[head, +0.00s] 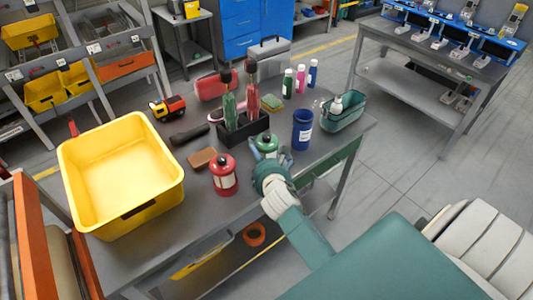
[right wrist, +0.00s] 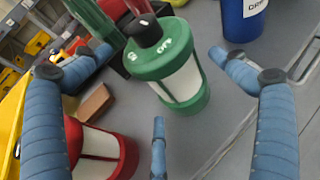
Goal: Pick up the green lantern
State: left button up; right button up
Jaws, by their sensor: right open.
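The green lantern (head: 266,142) stands on the grey table, its lower part partly hidden by my right gripper (head: 268,165) in the head view. In the right wrist view the green lantern (right wrist: 182,80) has a black knob on top and pale panels; it appears tilted by the camera's angle. My right gripper's blue fingers (right wrist: 150,85) are spread wide and empty, with the lantern beyond them. My left gripper is not in view.
A red lantern (head: 223,182) stands close left of the green one. A blue cup (head: 302,132) is to the right. A black caddy (head: 243,132) with bottles is behind. A yellow bin (head: 165,205) fills the table's left end. A teal basket (head: 345,118) stands at the right edge.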

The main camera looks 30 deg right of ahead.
jog(key=x, duration=0.3)
jog(key=shift+w+d+f, duration=0.1)
jog(key=shift+w+d, duration=0.05)
jog(key=c, duration=1.6)
